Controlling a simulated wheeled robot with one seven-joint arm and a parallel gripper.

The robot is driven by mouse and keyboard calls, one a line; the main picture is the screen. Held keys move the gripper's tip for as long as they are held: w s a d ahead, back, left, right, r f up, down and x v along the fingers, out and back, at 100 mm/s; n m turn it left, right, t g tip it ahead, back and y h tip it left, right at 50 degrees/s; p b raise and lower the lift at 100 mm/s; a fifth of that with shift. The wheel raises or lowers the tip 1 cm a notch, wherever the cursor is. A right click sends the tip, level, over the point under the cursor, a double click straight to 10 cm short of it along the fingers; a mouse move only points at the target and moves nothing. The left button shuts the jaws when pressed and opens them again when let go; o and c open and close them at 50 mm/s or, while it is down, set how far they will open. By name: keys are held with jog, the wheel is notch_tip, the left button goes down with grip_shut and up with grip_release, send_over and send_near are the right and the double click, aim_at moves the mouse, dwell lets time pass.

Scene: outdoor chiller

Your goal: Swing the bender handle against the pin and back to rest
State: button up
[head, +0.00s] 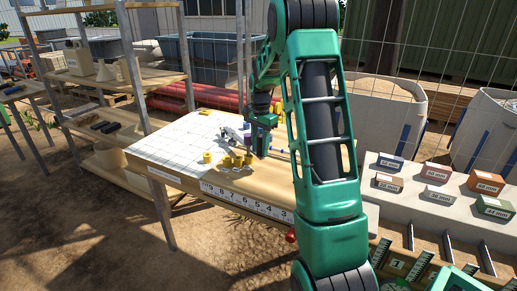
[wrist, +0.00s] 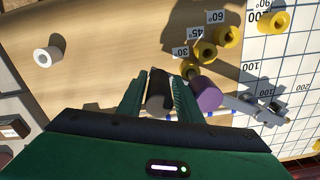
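My gripper (wrist: 160,85) points down at the bench, with one green finger on each side of a black cylindrical grip (wrist: 160,92), which looks like the bender handle's. Almost no gap shows beside the grip, but I cannot tell whether the fingers press on it. A purple cylinder (wrist: 207,94) stands just right of the right finger. A grey metal bar (wrist: 245,106) runs right from there. Yellow collars (wrist: 203,50) marked with angles such as 30°, 45° and 60° stand beyond the fingers. In the head view my gripper (head: 260,145) is over the bench, behind the yellow collars (head: 230,162).
The wooden bench (head: 185,178) has a gridded white sheet (head: 180,135) and a front ruler. A white ring (wrist: 47,56) lies on bare wood, left in the wrist view. Labelled blocks (head: 437,173) stand on a grey ledge at right. A shelf rack (head: 140,80) stands at left.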

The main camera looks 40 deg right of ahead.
grip_shut()
jog(key=shift+w+r, duration=0.15)
jog(key=shift+w, duration=0.05)
dwell(1.2)
